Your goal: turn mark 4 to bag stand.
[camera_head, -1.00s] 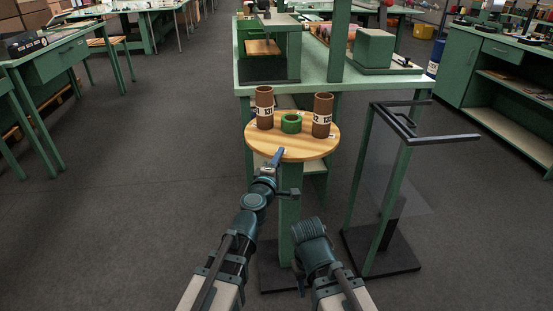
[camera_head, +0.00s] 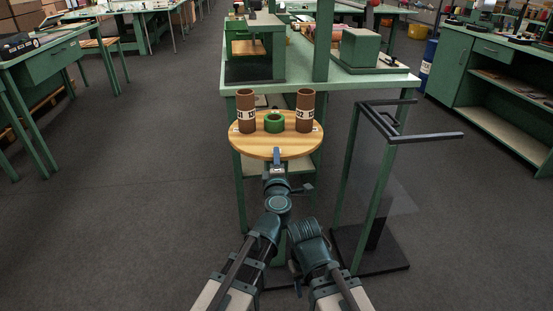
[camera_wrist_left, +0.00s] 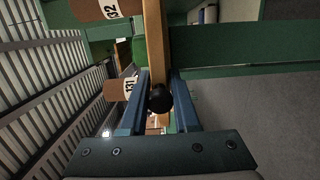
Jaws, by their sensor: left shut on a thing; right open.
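A round wooden turntable (camera_head: 298,149) carries a brown tube on the left (camera_head: 246,110), a brown tube on the right (camera_head: 305,110) and a green ring (camera_head: 274,122) between them. The wrist view shows tubes labelled 132 (camera_wrist_left: 95,9) and 131 (camera_wrist_left: 122,89). My left gripper (camera_head: 276,157) is at the turntable's near rim, shut on a black knob (camera_wrist_left: 160,98) there. No mark 4 can be read. The bag stand (camera_head: 430,136), with dark top bars and green posts, is to the right. My right gripper (camera_head: 298,285) is low in front, open and apart from everything.
A green workbench (camera_head: 350,82) with machines stands behind the turntable. A green cabinet (camera_head: 497,88) is at far right and a green desk (camera_head: 50,62) at far left. Grey floor (camera_head: 130,200) is clear on the left.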

